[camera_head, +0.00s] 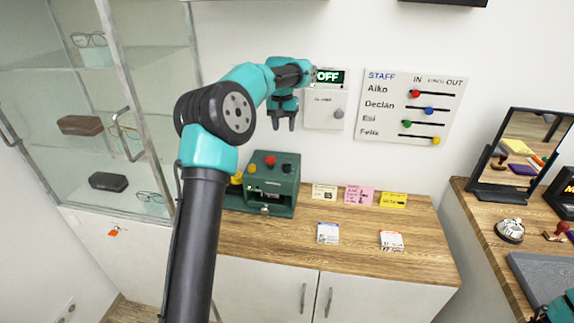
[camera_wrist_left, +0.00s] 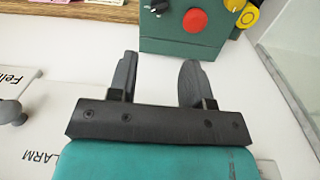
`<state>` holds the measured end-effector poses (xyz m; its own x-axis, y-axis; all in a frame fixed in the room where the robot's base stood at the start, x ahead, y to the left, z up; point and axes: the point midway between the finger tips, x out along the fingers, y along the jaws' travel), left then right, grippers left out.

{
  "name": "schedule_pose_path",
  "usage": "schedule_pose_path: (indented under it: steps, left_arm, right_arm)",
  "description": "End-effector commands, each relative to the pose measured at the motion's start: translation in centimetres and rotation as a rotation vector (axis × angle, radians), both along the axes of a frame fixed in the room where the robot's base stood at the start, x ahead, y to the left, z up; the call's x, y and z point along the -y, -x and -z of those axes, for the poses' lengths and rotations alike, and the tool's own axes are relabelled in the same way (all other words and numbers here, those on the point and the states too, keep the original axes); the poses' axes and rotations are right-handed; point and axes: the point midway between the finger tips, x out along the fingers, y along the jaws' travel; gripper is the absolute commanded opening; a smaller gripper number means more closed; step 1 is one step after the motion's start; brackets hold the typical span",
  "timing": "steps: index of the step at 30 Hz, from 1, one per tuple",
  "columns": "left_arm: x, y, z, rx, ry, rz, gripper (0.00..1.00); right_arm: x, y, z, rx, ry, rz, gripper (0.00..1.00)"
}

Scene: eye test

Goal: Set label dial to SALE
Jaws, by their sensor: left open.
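A dark green machine (camera_head: 283,201) stands on the wooden counter, with a red button (camera_head: 270,160) and a black dial (camera_head: 288,168) on top. In the left wrist view the dial (camera_wrist_left: 158,6) has a white mark and sits beside the red button (camera_wrist_left: 195,20), partly cut off by the top edge. I cannot read any SALE lettering. My left gripper (camera_head: 283,122) is open and empty, pointing down above the machine and apart from it. Its two fingers (camera_wrist_left: 160,65) show in the wrist view. Only a teal piece of my right arm shows at the lower right corner.
A wall panel with a grey knob (camera_head: 339,114) and a lit OFF sign (camera_head: 329,77) are close to my left gripper. The staff board (camera_head: 414,106) hangs to the right. A glass cabinet (camera_head: 125,110) stands left. Small cards (camera_head: 359,196) lie on the counter.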

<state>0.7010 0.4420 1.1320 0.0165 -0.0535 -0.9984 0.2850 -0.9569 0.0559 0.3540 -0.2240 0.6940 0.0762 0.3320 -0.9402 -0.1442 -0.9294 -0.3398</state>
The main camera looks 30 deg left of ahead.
Motion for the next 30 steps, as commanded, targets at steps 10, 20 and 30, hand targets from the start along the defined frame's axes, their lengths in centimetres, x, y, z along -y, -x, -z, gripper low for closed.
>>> schedule_pose_path:
  steps: [10,20,30]
  left_arm:
    - [0.2,0.0,5.5,-0.003,0.000,-0.001,0.45]
    - [0.6,-0.1,11.1,-0.003,0.001,0.000,0.45]
    - [0.8,-0.2,15.6,-0.001,0.000,0.000,0.45]
  right_arm:
    - [0.0,0.0,0.0,0.000,0.000,0.000,0.43]
    - [0.0,0.0,0.0,0.000,0.000,0.000,0.43]
    - [0.0,0.0,0.0,0.000,0.000,0.000,0.43]
